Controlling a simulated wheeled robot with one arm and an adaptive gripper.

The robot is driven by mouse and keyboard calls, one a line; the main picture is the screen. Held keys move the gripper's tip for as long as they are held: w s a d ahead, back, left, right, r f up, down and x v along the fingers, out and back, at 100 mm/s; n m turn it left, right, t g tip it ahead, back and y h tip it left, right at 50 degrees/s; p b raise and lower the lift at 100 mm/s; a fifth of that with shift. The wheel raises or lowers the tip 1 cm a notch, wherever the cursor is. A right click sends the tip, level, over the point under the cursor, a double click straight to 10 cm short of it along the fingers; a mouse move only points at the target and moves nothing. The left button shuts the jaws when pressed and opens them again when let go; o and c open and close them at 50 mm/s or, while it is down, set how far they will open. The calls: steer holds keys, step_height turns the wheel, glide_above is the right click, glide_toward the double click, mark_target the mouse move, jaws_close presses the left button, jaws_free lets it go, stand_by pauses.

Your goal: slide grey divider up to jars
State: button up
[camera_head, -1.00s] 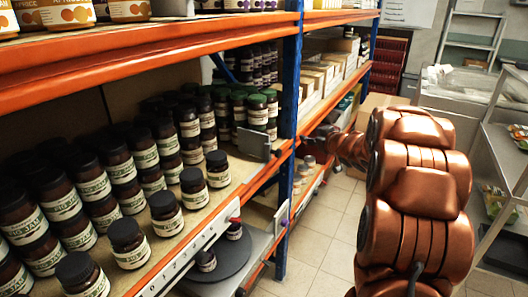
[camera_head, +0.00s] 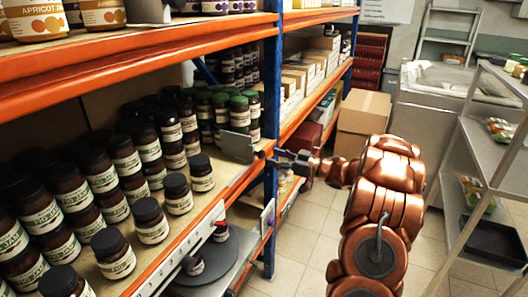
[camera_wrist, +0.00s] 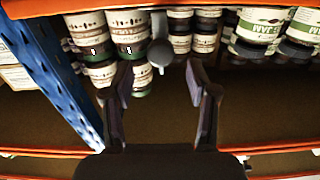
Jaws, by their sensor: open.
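The grey divider (camera_head: 238,147) stands upright on the middle shelf near the blue post. A gap of bare shelf lies between it and the nearest black-lidded jar (camera_head: 201,172) on its left. Green-lidded jars (camera_head: 240,115) stand behind it. My gripper (camera_head: 282,158) is just right of the divider, at the shelf's front edge by the post, apart from it as far as I can tell. In the wrist view my gripper (camera_wrist: 160,88) is open, with nothing between its fingertips. A round grey piece shows beyond them, perhaps part of the divider.
The blue post (camera_head: 271,130) stands close to my gripper, and shows at left in the wrist view (camera_wrist: 50,70). Below the shelf edge is a grey round turntable (camera_head: 210,255). A cardboard box (camera_head: 362,112) stands in the aisle. A metal rack (camera_head: 480,190) is at right.

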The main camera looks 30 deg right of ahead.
mark_target(264, 154)
steer(key=p+x, duration=0.1)
steer(key=x, duration=0.2)
steer(key=shift+w+a+r, duration=0.15)
steer(key=shift+w+a, duration=0.15)
steer(key=shift+x, duration=0.85)
steer(key=shift+c, duration=0.2)
steer(key=shift+d, duration=0.1)
jaws_close()
